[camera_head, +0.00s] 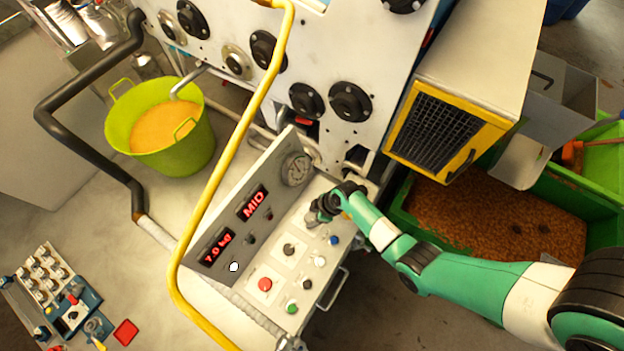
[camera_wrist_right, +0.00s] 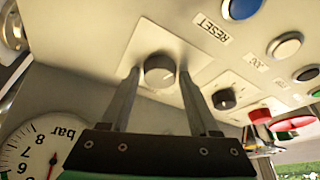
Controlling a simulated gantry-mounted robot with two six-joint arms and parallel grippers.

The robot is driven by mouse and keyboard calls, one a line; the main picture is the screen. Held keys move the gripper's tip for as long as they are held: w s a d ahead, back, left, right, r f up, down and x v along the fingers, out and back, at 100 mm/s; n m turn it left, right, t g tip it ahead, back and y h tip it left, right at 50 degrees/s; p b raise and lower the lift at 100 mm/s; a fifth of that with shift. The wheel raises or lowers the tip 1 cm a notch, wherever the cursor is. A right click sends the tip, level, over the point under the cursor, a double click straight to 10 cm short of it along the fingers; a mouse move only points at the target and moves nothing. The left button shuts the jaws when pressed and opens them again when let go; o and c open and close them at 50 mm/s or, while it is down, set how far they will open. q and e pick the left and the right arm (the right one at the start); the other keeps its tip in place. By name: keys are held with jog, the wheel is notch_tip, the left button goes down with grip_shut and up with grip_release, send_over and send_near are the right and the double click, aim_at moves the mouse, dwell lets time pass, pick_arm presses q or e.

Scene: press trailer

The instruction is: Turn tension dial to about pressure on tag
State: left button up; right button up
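My right gripper (camera_head: 318,212) reaches the sloped control panel from the right. In the wrist view its two fingers stand apart, one on each side of a round grey dial (camera_wrist_right: 160,71) on a pale square plate. The fingertips are close to the dial; I cannot tell whether they touch it. In the head view the gripper hides this dial. A round pressure gauge (camera_head: 295,169) sits on the panel's upright face, and its "bar" scale (camera_wrist_right: 36,150) shows in the wrist view. Red displays read "7.0 kg" (camera_head: 217,247) and "M10" (camera_head: 253,203). I cannot make out a pressure tag. My left gripper is not in view.
The panel also has a red button (camera_head: 265,284), a black knob (camera_head: 289,249) and a blue button (camera_head: 333,240). A yellow rail (camera_head: 232,145) curves past the panel's left. A green bucket (camera_head: 160,128) stands at left, and a green bin (camera_head: 410,203) at right.

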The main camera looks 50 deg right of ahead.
jog(key=shift+o, duration=1.1)
jog(key=shift+r, duration=0.1)
jog(key=v, duration=1.1)
jog(key=shift+s+r, duration=0.15)
jog(key=shift+r, duration=0.05)
jog(key=shift+d, duration=0.1)
